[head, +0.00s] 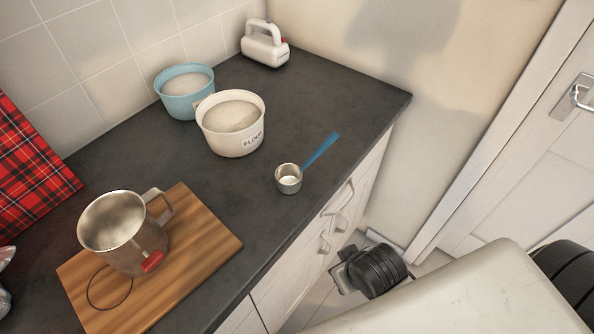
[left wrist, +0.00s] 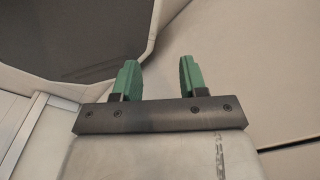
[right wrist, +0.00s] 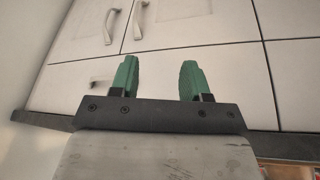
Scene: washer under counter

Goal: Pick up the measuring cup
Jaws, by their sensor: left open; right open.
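A small metal measuring cup (head: 289,179) with a long blue handle (head: 321,150) stands on the dark counter, near its front edge. Its handle points up and to the right in the head view. My left gripper (left wrist: 156,80) is open with nothing between its green fingers in the left wrist view. My right gripper (right wrist: 160,80) is open and empty in the right wrist view, with white cabinet fronts beyond it. Neither gripper's fingers show in the head view. The measuring cup does not show in either wrist view.
A cream flour bowl (head: 234,142) and a blue bowl (head: 185,101) stand behind the cup. A white hand mixer (head: 264,47) is at the back. A metal mug (head: 124,238) stands on a wooden board (head: 211,241). The counter right of the cup is clear.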

